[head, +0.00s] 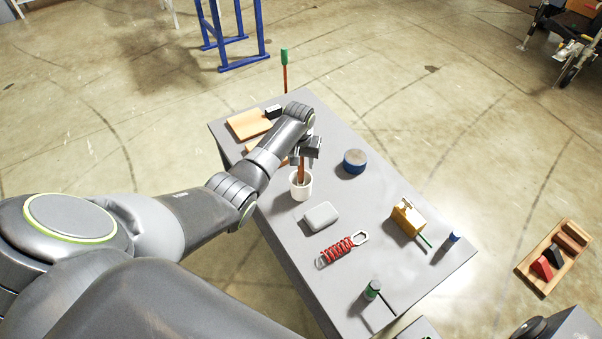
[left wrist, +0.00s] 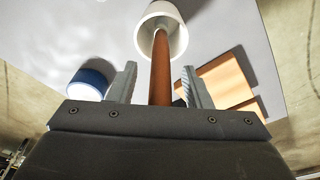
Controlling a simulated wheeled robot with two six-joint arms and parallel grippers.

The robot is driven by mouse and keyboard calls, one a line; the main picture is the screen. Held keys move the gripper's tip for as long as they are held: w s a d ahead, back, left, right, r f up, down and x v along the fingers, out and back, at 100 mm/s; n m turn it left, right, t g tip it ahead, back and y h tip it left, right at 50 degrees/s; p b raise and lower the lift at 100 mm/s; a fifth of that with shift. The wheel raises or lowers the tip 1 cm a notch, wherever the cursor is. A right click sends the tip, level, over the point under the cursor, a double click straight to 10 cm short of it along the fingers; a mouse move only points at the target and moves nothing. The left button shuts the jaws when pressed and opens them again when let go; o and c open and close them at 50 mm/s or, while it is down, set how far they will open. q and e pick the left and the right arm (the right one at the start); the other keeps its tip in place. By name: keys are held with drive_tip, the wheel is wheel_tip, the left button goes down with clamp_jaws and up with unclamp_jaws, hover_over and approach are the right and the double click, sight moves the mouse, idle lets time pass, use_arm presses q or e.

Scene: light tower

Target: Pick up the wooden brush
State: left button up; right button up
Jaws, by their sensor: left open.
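The wooden brush (head: 302,170) stands in a white cup (head: 301,190) on the grey table; I see only its brown handle, and its other end is hidden. In the left wrist view the handle (left wrist: 160,72) runs from the white cup (left wrist: 178,38) to between my left gripper's fingers (left wrist: 160,88). My left gripper (head: 308,150) is open above the cup, with a finger on each side of the handle and gaps between. My right gripper is not in view.
On the grey table (head: 350,205) a blue round tin (head: 354,161) stands right of the cup. A pale case (head: 320,216), a red coil tool (head: 342,248) and a yellow block (head: 408,216) lie nearer. A wooden board (head: 249,124) lies at the far left.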

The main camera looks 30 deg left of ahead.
use_arm(q)
drive_tip(key=shift+f, duration=0.1)
clamp_jaws()
idle(0.4)
